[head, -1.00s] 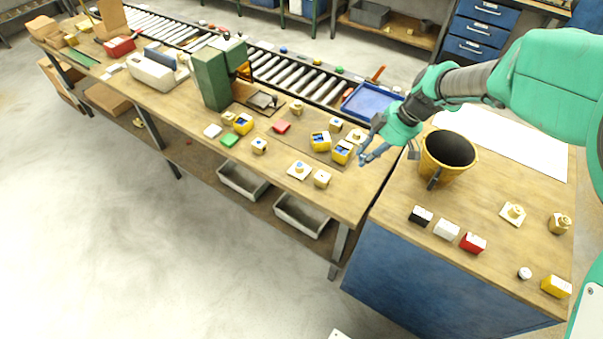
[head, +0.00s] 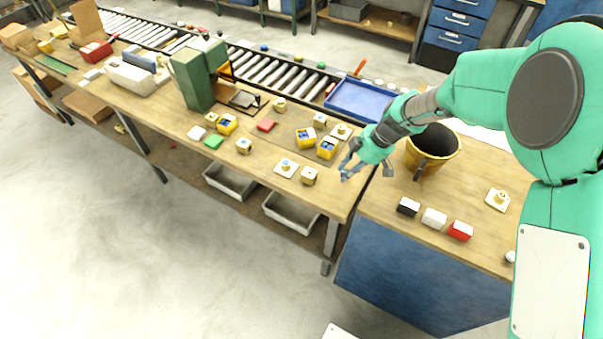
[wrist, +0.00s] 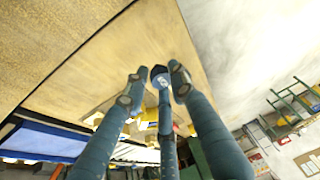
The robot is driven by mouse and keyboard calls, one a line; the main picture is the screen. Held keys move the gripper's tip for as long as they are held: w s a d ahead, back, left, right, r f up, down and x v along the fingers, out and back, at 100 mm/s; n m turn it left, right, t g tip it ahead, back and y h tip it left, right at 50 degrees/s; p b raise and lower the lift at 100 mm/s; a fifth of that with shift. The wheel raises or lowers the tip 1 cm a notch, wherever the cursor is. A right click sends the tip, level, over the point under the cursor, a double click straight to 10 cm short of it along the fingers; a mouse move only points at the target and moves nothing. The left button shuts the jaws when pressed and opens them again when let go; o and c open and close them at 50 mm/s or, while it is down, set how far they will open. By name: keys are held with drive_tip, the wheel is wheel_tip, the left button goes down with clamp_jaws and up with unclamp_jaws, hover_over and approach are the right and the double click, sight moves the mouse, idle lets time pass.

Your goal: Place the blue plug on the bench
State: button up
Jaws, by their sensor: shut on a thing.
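The blue plug (wrist: 159,75) is small, with a dark blue edge and a paler marked face. It sits between the fingertips of my gripper (wrist: 157,85) in the wrist view. In the head view my gripper (head: 349,168) hangs over the right end of the wooden bench (head: 340,205), near its front edge. The plug is too small to make out there. I cannot tell how far the plug is above the bench top.
Yellow blocks with blue tops (head: 327,148) and several small yellow pieces stand left of my gripper. A yellow bucket (head: 432,150) stands on the blue cabinet to the right. A blue tray (head: 365,100) lies behind. Bare wood shows near the bench's front corner.

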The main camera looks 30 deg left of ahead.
drive_tip(key=shift+f+b, duration=0.55)
drive_tip(key=shift+f, duration=2.5)
drive_tip(key=shift+f, duration=0.1)
drive_tip(key=shift+f+b, duration=0.4)
drive_tip(key=shift+f, duration=1.35)
drive_tip(key=shift+f, duration=0.15)
drive_tip(key=o, duration=0.9)
drive_tip(key=shift+o, duration=0.2)
drive_tip(key=shift+w+d+r, duration=0.1)
drive_tip(key=shift+r, duration=0.35)
drive_tip(key=s+p+v, duration=0.1)
drive_tip(key=p+v, duration=0.1)
drive_tip(key=v, duration=0.9)
drive_tip(key=shift+w, duration=0.45)
